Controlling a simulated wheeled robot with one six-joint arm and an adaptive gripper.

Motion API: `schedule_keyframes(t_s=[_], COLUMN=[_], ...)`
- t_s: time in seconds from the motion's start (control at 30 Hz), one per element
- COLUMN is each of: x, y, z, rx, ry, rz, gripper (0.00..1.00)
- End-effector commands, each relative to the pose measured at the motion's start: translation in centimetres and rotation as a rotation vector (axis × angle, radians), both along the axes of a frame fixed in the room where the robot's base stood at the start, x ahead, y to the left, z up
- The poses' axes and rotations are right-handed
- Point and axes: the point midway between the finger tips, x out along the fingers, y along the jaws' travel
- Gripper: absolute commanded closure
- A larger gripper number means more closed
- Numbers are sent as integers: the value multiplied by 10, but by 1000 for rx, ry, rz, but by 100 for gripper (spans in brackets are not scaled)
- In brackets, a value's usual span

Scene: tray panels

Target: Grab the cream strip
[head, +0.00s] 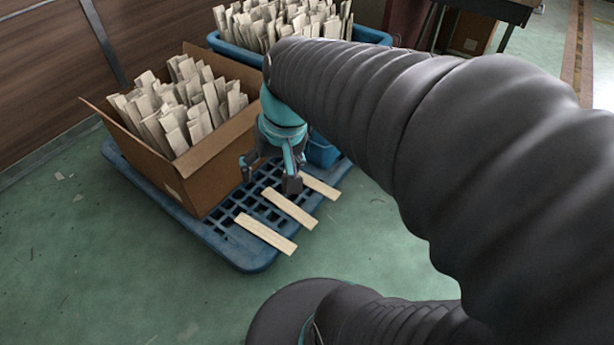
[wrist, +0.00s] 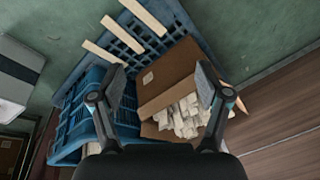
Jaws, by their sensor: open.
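Three cream strips lie apart on the blue pallet (head: 240,262): a near strip (head: 266,233), a middle strip (head: 290,208) and a far strip (head: 320,187), partly hidden by my gripper. The wrist view shows them at the top: one strip (wrist: 145,15), another strip (wrist: 123,33) and a third strip (wrist: 103,52). My gripper (head: 270,173) is open and empty, above the pallet beside the cardboard box. In the wrist view its fingers (wrist: 160,84) are spread wide, with no strip between them.
A cardboard box (head: 212,165) full of cream pieces stands on the pallet, left of my gripper. A blue bin (head: 370,36) of similar pieces stands behind. A blue crate (wrist: 88,125) shows left in the wrist view. Green floor (head: 130,270) in front is mostly clear.

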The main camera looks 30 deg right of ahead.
Motion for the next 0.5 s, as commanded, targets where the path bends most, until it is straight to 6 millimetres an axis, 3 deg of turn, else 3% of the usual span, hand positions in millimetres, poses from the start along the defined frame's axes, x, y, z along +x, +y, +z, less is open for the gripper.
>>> schedule_keyframes(t_s=[0.03, 0.5], x=[8, 79], y=[-7, -67], z=[-13, -106], rx=[42, 499], ry=[48, 357], rz=[-52, -473], gripper=[24, 24])
